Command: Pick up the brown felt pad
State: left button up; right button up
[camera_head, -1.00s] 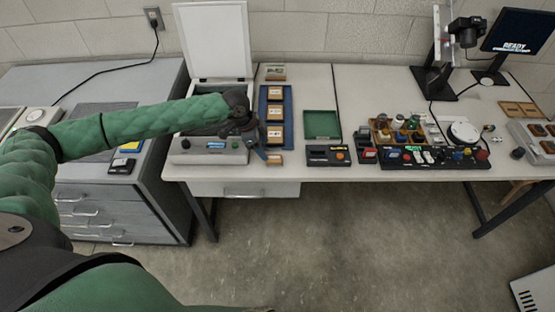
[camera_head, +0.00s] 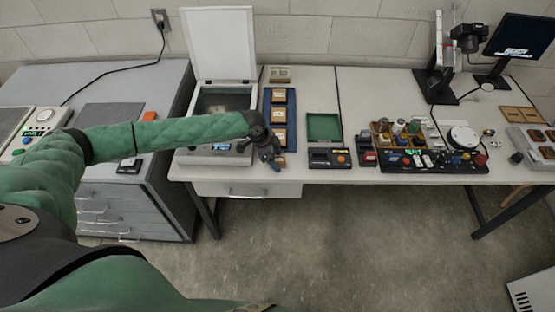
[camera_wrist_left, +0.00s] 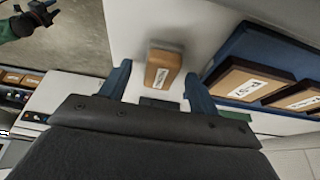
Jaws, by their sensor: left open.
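A small brown block (camera_wrist_left: 162,68) with a pale printed label lies on the white table in the left wrist view. It is the likeliest brown felt pad, but I cannot tell its material. My left gripper (camera_wrist_left: 157,78) is open, its two blue fingers on either side of the block, with visible gaps. In the head view my left gripper (camera_head: 268,154) hangs over the table's front edge, and only a sliver of the brown block (camera_head: 281,160) shows beside it. A dark gripper on a green arm, seemingly my right gripper (camera_wrist_left: 38,12), shows at the wrist view's top left; its fingers are unclear.
A blue tray (camera_wrist_left: 240,48) with labelled brown boxes lies close to the right of the block in the wrist view. An open-lidded scanner (camera_head: 222,98) stands left of the tray in the head view. A green tray (camera_head: 323,126) and a black device (camera_head: 329,158) stand right.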

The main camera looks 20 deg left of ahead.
aim_at(284, 161)
pick_arm(q)
jog(key=shift+d+f, duration=0.1)
jog(key=shift+f, duration=0.25)
pick_arm(e)
jog(key=shift+s+d+f, duration=0.1)
jog(key=shift+s+f, duration=0.05)
jog(key=shift+s, duration=0.15)
pick_arm(q)
jog(key=c, duration=0.9)
jog(key=shift+c, duration=0.8)
pick_arm(e)
jog(key=shift+w+d, duration=0.1)
